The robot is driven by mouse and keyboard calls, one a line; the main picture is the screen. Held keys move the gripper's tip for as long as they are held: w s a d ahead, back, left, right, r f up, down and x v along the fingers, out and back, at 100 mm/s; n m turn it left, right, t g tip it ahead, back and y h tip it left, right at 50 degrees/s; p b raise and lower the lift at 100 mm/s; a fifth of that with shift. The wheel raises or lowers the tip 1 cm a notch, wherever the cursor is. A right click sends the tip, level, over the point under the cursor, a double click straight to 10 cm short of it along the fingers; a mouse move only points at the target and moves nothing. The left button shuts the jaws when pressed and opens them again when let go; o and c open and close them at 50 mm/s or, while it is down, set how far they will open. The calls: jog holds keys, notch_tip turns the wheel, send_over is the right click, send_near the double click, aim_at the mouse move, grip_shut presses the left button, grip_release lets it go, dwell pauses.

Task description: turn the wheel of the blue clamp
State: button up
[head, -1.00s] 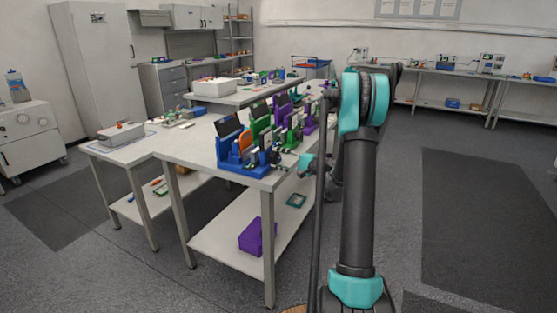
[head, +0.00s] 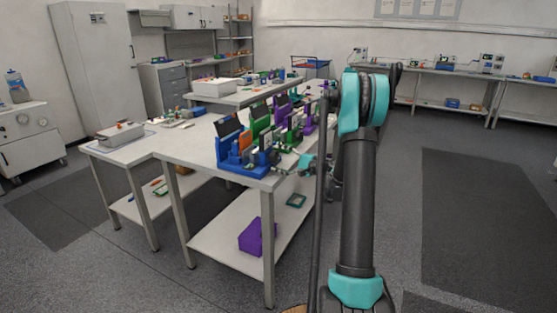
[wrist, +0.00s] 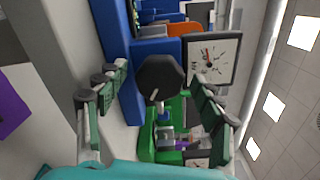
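The blue clamp (head: 232,161) stands at the near end of the table, in a row with green and purple ones. In the wrist view, its blue frame (wrist: 120,58) shows behind its dark, many-sided wheel (wrist: 160,76). My gripper (wrist: 158,92) is open, with one finger on each side of the wheel in the picture. Gaps show between the wheel and both fingers, so it is not gripped. How far the fingertips are from the wheel in depth is hard to tell. In the head view, my gripper (head: 279,168) is small beside the clamp's right side.
A white dial gauge (wrist: 209,61) is close to the right finger. A green clamp (wrist: 169,153) is close by below the wheel in the wrist view. The table (head: 195,150) has bare top left of the clamps; a purple box (head: 250,238) sits on its lower shelf.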

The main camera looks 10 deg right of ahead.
jog(key=v, duration=1.2)
dwell(0.7)
